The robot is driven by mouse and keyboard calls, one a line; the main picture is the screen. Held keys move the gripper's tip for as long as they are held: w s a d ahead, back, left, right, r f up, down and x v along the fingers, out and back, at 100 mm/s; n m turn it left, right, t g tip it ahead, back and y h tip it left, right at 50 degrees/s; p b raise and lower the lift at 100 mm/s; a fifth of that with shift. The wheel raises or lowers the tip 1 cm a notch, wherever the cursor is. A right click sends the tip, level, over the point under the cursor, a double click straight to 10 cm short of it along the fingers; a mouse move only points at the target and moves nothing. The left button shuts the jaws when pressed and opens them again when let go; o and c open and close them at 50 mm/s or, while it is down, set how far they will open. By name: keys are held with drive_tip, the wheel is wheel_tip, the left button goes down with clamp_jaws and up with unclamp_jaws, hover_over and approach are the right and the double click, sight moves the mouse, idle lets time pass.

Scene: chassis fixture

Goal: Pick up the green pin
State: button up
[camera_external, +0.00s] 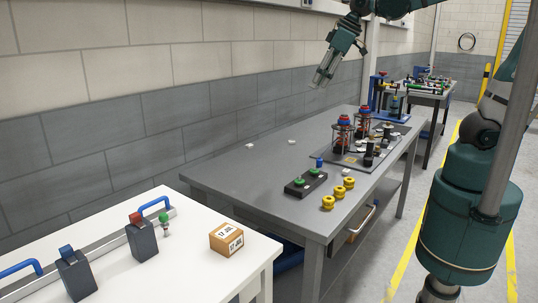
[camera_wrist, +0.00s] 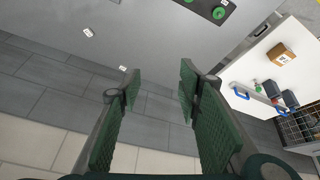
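The green pin (camera_external: 165,222), with a round green head on a pale metal stem, stands upright on the white table in the external view. It is beside the black block with the red top and the blue handle. It shows small at the right of the wrist view (camera_wrist: 257,84). My gripper (camera_external: 318,82) is high above the grey table, far from the pin and up to its right in the external view. In the wrist view my gripper (camera_wrist: 159,90) has its two green-padded fingers wide apart with nothing between them.
The white table (camera_external: 205,268) also holds a cardboard box (camera_external: 233,238), a red-topped block (camera_external: 141,238), a blue-topped block (camera_external: 76,274) and blue handles. The grey table (camera_external: 235,183) holds a black box with green buttons (camera_external: 305,182), several yellow parts (camera_external: 338,191) and spring assemblies.

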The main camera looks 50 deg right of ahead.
drive_tip(key=w+a+n+g, duration=0.1)
drive_tip(key=w+a+n, duration=0.3)
drive_tip(key=w+a, duration=0.8)
drive_tip(key=n+g+h+p, duration=0.15)
drive_tip(key=n+g, duration=0.25)
drive_tip(key=n, duration=0.5)
hover_over(163, 214)
drive_tip(key=shift+y, duration=0.25)
drive_tip(key=f, duration=1.7)
drive_tip(key=d+f, duration=0.1)
drive_tip(key=f, duration=0.7)
drive_tip(key=shift+w+f, duration=0.15)
drive_tip(key=shift+w, duration=0.05)
drive_tip(key=shift+s+a+f+n, duration=0.15)
drive_tip(key=shift+a+f+n, duration=0.2)
drive_tip(key=shift+a, duration=0.1)
drive_tip(key=shift+f, duration=1.25)
